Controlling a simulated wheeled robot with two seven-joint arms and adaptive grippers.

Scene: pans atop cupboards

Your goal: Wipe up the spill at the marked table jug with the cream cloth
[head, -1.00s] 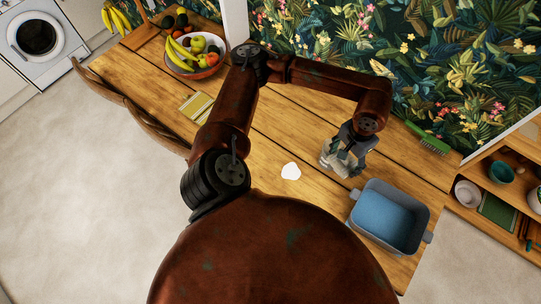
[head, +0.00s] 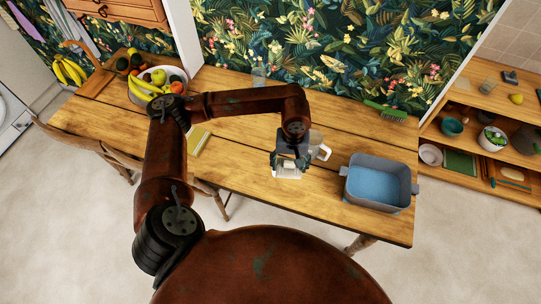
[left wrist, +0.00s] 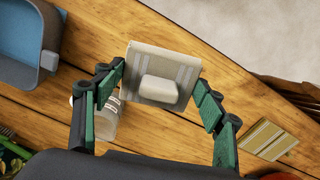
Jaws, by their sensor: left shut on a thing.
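My left gripper (head: 290,158) is shut on the cream cloth (head: 287,172), low over the middle of the wooden table. In the left wrist view the cloth (left wrist: 180,67) is a flat square with grey stripes and a raised block, in front of my gripper (left wrist: 160,92). The pale jug (head: 322,152) with a white handle stands close to the right of the gripper. In the left wrist view the jug (left wrist: 105,123) is partly hidden behind a finger and shows a marking. The white spill is not visible now; the cloth and gripper cover its area. My right gripper is not in view.
A blue-grey tub (head: 378,164) stands at the table's right end. A green brush (head: 386,112) lies near the wall. A yellow striped cloth (head: 199,142) and a fruit bowl (head: 157,84) are to the left. A chair (head: 105,148) is at the table's front left.

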